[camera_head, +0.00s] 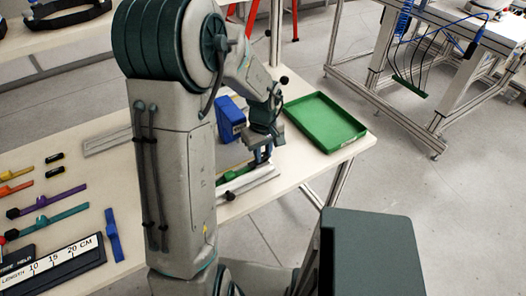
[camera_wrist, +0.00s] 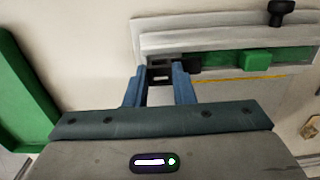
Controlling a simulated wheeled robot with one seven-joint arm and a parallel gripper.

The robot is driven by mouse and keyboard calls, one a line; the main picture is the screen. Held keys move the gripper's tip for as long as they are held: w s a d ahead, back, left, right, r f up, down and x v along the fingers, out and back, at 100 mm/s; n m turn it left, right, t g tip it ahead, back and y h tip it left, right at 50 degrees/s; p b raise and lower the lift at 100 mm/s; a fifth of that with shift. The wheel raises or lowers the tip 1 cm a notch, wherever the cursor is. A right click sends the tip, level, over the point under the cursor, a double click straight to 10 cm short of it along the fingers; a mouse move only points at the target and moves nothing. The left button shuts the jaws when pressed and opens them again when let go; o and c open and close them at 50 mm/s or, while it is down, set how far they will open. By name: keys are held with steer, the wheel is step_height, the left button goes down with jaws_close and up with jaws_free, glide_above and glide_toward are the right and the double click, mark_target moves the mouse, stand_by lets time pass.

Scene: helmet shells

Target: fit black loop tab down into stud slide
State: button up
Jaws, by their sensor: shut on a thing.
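My gripper (camera_wrist: 158,88) has its two blue fingers closed on a small black loop tab (camera_wrist: 160,73) with slots in it, seen in the wrist view. In the head view my gripper (camera_head: 262,155) is low over the front right of the table, at the pale rail fixture. The stud slide appears to be the green strip with a raised green block (camera_wrist: 262,60), lying in the pale rail just right of the fingers. A dark piece (camera_wrist: 192,65) sits beside the right finger. Whether the tab touches the slide cannot be told; the fingers hide its sides.
A black knob (camera_wrist: 281,10) stands on the rail's far side. A green tray (camera_head: 325,122) lies at the table's right end, and a blue block (camera_head: 230,118) stands behind the fixture. Coloured strips and a length scale (camera_head: 62,264) lie at the left.

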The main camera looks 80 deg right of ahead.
mark_target(263, 155)
steer(key=shift+f+b, duration=0.5)
steer(key=shift+f, duration=0.1)
steer(key=o, duration=1)
steer(key=shift+o, duration=0.2)
steer(key=shift+r, duration=0.15)
step_height(263, 155, up, 14)
steer(key=shift+f, duration=0.2)
steer(key=shift+w, duration=0.1)
